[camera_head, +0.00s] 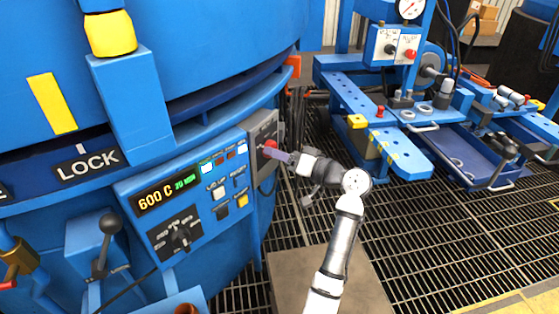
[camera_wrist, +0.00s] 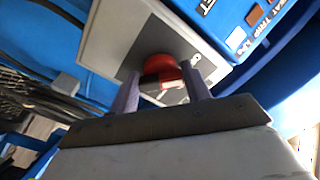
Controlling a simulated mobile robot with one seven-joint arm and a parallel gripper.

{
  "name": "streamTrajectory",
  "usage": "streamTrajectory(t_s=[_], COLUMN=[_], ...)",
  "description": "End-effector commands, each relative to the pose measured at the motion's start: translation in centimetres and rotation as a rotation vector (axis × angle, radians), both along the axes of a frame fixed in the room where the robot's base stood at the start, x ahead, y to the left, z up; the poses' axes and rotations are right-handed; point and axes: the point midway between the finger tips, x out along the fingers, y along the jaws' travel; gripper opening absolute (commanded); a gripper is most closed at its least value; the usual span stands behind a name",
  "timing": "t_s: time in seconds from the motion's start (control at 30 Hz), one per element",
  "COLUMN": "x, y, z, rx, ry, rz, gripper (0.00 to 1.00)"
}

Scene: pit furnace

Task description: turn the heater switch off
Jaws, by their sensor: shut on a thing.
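The heater switch is a red knob (camera_head: 270,146) on a grey switch box (camera_head: 263,125) at the right end of the blue furnace panel. In the wrist view the red knob (camera_wrist: 163,76) sits between the two fingers, on a dark plate in the light grey box face (camera_wrist: 105,45). My gripper (camera_head: 272,153) reaches it from the right. It is shut on the knob, with a finger on each side in the wrist view (camera_wrist: 163,88). The fingers partly cover the knob in the head view, so its pointer marking cannot be read.
The control panel (camera_head: 205,190) beside the box shows 600 C, with buttons and a black rotary knob (camera_head: 181,236). A black-handled lever (camera_head: 105,240) stands at lower left. A blue workbench (camera_head: 400,150) is at right. Grated floor lies between.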

Motion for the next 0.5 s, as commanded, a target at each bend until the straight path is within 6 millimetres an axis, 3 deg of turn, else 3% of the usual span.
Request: streamTrajectory(t_s=[0.5], x=[-0.01], y=[-0.1], z=[-0.03], rx=[-0.018], ry=[-0.029], rz=[-0.001], gripper=[0.24])
